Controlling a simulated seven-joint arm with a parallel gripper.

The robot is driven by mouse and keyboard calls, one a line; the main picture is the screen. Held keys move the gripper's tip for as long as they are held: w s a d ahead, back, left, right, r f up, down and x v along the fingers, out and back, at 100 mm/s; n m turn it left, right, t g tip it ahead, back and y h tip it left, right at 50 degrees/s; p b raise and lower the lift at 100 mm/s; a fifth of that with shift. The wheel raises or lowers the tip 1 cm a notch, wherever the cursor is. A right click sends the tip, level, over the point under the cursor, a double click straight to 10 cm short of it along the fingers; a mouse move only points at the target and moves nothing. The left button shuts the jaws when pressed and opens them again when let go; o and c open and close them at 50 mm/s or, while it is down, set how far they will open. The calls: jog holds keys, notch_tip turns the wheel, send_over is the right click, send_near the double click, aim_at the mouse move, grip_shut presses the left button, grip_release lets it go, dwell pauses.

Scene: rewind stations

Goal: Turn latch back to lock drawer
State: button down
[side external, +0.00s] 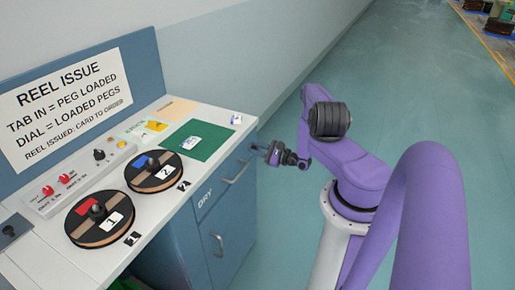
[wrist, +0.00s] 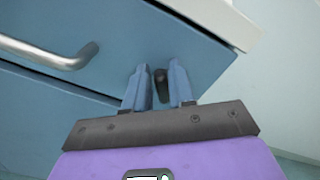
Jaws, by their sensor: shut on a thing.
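The upper drawer (side external: 221,185) is a blue front marked "DRY", under the white counter. Its front also fills much of the wrist view (wrist: 125,35), with a bar handle (wrist: 50,53) at left. It looks closed. The latch (wrist: 161,83) is a small dark knob or lever on the blue front near its right end, below the counter corner. My gripper (wrist: 157,76) has its two blue-grey fingers on either side of the latch and is shut on it. In the side view my gripper (side external: 263,150) is at the drawer's far right end, where the latch is hidden.
Two reels, marked 1 (side external: 98,218) and 2 (side external: 154,171), sit on the counter beside a control box (side external: 80,182) with red knobs. A green mat (side external: 208,143) lies near the right end. A lower handle (side external: 217,245) sticks out below. Open floor lies to the right.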

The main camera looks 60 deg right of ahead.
jog(key=n, duration=0.5)
jog(key=shift+a+f+n, duration=0.25)
jog(key=shift+f+n, duration=0.05)
jog(key=shift+f, duration=0.05)
jog(key=n, duration=0.4)
jog(key=shift+f+n, duration=0.35)
jog(key=shift+n, duration=0.05)
jog(key=c, duration=1.1)
grip_release()
jog(key=shift+s, duration=0.1)
jog(key=s, duration=1.7)
jog(key=shift+s, duration=0.15)
